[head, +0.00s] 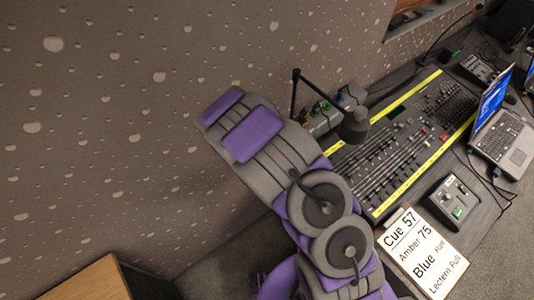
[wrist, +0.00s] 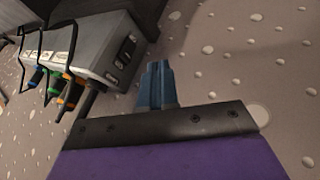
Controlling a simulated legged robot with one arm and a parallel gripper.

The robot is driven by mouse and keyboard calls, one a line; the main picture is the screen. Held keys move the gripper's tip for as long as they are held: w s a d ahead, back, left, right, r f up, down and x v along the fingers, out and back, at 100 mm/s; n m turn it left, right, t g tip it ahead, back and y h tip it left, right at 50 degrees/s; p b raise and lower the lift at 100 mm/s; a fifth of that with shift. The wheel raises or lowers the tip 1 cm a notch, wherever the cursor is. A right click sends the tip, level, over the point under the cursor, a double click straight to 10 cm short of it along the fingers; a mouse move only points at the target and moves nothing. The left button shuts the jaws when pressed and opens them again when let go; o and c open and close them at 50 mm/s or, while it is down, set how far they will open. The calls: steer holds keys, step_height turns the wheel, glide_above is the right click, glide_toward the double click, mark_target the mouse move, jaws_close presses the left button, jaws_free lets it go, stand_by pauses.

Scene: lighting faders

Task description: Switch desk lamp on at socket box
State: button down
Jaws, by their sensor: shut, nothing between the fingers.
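The desk lamp (head: 354,125) has a dark shade and a thin bent arm, and it hangs over the back edge of the fader desk in the head view. The grey socket box (head: 350,97) stands behind it, partly covered by the lamp and my arm. The fingertips are hidden in the head view.
The fader desk (head: 440,128) with yellow edge strips runs to the right. A laptop (head: 500,125), a small control box (head: 452,203) and a cue sheet (head: 424,250) lie near it. Black cable loops (wrist: 68,40) arch over the plugs. A speckled wall stands behind.

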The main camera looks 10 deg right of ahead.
steer(key=w+d+f+b, duration=0.1)
steer(key=w+d+f, duration=0.1)
steer(key=w+d, duration=0.2)
stand_by(0.3)
steer(key=shift+d, duration=0.1)
steer(key=shift+w+d, duration=0.15)
steer(key=shift+d, duration=0.1)
steer(key=shift+r, duration=0.1)
